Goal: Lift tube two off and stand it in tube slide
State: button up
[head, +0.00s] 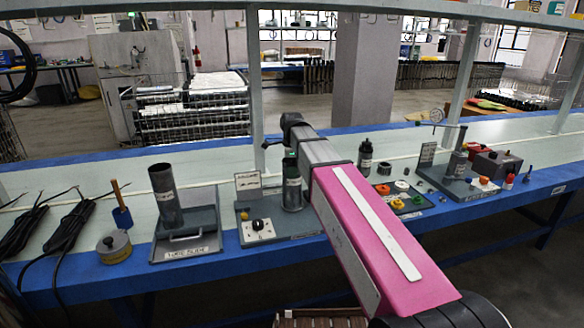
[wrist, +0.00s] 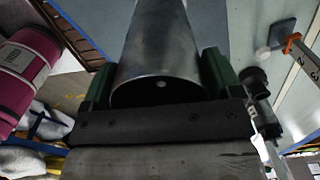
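A dark grey metal tube (head: 166,193) stands upright on the grey base of the tube slide (head: 188,251), at the left of the bench. A second tube (head: 291,195) with a pale label stands upright at the back of the middle grey fixture (head: 278,228). My gripper (head: 290,157) is at the top of this second tube. In the wrist view the green fingers of my gripper (wrist: 160,75) lie close against both sides of the grey tube (wrist: 162,50), with no clear gap.
A round tin (head: 113,247), a brush (head: 121,210) and black cables (head: 60,232) lie left of the slide. A black bottle (head: 365,156), a tray of coloured parts (head: 402,198) and a gauge stand (head: 458,180) are to the right.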

jog(key=c, duration=0.6)
jog(key=shift+o, duration=0.2)
jog(key=shift+r, duration=0.7)
notch_tip(320, 180, up, 19)
dwell(4.0)
